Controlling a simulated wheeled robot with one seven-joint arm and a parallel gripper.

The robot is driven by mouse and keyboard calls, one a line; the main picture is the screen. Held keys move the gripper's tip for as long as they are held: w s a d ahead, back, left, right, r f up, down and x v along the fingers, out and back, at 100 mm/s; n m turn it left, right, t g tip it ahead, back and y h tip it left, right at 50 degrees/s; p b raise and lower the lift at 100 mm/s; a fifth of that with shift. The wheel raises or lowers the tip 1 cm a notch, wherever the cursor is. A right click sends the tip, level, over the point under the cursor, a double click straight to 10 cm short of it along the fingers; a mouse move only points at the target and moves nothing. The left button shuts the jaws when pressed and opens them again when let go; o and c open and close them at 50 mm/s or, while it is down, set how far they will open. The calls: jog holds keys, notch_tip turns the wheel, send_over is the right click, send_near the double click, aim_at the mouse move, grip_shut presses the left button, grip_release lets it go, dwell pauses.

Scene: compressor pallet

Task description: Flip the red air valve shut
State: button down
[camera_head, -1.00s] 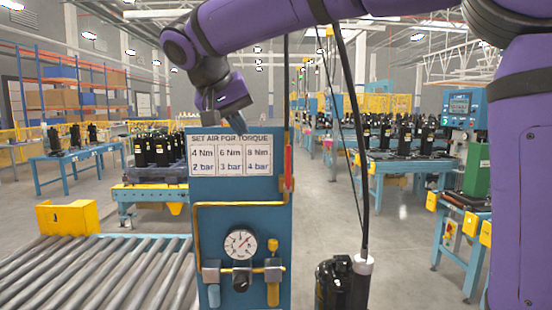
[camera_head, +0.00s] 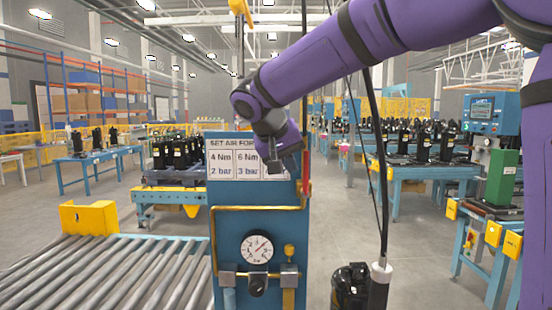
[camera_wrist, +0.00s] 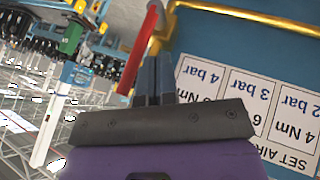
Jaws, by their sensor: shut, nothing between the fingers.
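In the wrist view the red lever (camera_wrist: 139,48) lies just left of the fingertips, slanting. My gripper (camera_wrist: 158,64) is shut and empty, with its fingers close beside the lever; I cannot tell whether they touch it. In the head view my gripper (camera_head: 293,172) is in front of the panel's upper right part, over the torque sign.
A yellow pipe (camera_head: 255,208) runs across the panel and shows close to the fingers in the wrist view (camera_wrist: 250,15). A pressure gauge (camera_head: 257,249) sits lower down.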

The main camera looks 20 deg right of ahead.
jog(key=shift+d, duration=0.6)
jog(key=shift+s+d+y, duration=0.1)
jog(key=shift+d+y, duration=0.15)
jog(key=shift+y, duration=0.05)
jog(key=shift+s+d+r, duration=0.1)
jog(key=shift+d, duration=0.1)
jog(key=s+d+f+m+t+y, duration=0.3)
jog(key=d+f+y, duration=0.2)
jog(key=d+y, duration=0.4)
jog(key=shift+d+f+t+y, duration=0.2)
jog(key=shift+f+t+y, duration=0.15)
jog(key=shift+y, duration=0.25)
dwell(0.8)
jog(key=shift+s+f, duration=0.15)
jog(key=shift+f, duration=0.15)
